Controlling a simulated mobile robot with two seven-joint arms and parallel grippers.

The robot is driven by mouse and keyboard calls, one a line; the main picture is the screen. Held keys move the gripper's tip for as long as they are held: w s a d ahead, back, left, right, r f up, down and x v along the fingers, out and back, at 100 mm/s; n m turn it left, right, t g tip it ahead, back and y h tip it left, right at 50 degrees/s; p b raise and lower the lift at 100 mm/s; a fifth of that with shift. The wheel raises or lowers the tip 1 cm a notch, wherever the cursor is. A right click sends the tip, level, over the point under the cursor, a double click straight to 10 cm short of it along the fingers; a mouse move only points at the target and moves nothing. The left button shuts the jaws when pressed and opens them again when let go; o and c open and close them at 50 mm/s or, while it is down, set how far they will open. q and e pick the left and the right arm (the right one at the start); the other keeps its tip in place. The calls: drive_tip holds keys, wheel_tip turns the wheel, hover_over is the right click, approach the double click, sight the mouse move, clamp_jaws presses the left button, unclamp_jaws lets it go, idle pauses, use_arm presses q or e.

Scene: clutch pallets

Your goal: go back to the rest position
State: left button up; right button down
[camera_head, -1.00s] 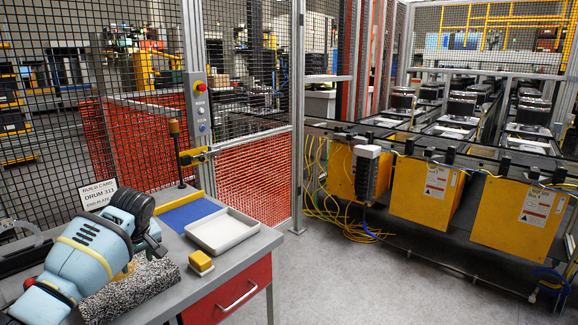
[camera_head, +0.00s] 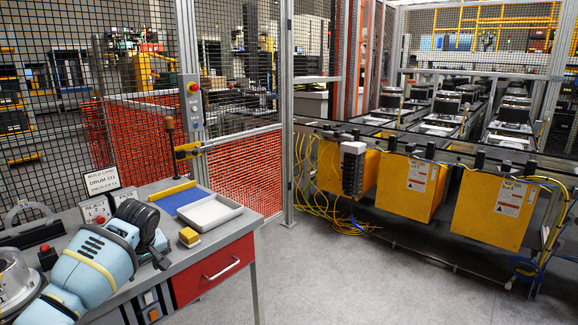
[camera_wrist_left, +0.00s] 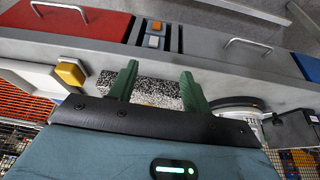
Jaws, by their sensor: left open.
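My left arm enters the head view from the lower left, and its light-blue wrist ends in the dark left gripper (camera_head: 160,250) over the workbench (camera_head: 235,235). In the left wrist view the left gripper (camera_wrist_left: 157,85) has its two green fingers spread apart. A black-and-white speckled block (camera_wrist_left: 152,92) shows between and behind the fingers; I cannot tell the height gap, and nothing is visibly gripped. My right gripper is not in view.
A pale tray (camera_head: 210,213), a blue mat (camera_head: 178,200) and a yellow-topped block (camera_head: 189,236) lie on the bench. The build card (camera_head: 103,181) stands behind the gripper. A metal round part (camera_head: 14,275) is at far left. Mesh fencing (camera_head: 70,90) stands behind. Grey floor (camera_head: 320,270) is clear at right.

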use_arm(q)
drive_tip(key=s+d+f+m+t+h, duration=0.1)
drive_tip(key=s+d+f+m, duration=0.1)
drive_tip(key=s+d+f, duration=0.5)
drive_tip(key=s+d+f+m+t+h, duration=0.1)
drive_tip(key=s+d+f+m+h, duration=0.15)
drive_tip(key=f, duration=0.75)
drive_tip(key=s+d+f+m+t+h, duration=0.1)
drive_tip(key=s+d+f+m, duration=0.25)
drive_tip(key=f, duration=0.55)
drive_tip(key=s+d+f+m+t+h, duration=0.1)
drive_tip(key=s+d+f, duration=0.1)
drive_tip(key=s, duration=0.6)
drive_tip(key=s+d+f+m, duration=0.1)
drive_tip(key=s+d+f, duration=0.15)
drive_tip(key=s, duration=0.45)
drive_tip(key=s+a+r+m+t, duration=0.1)
drive_tip(key=s+r+t, duration=0.1)
drive_tip(key=s, duration=1.1)
drive_tip(key=shift+s+a+r, duration=0.15)
drive_tip(key=shift+s+a, duration=0.05)
drive_tip(key=shift+a, duration=0.15)
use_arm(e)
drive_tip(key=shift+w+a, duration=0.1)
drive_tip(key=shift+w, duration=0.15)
use_arm(q)
drive_tip(key=shift+y, duration=0.25)
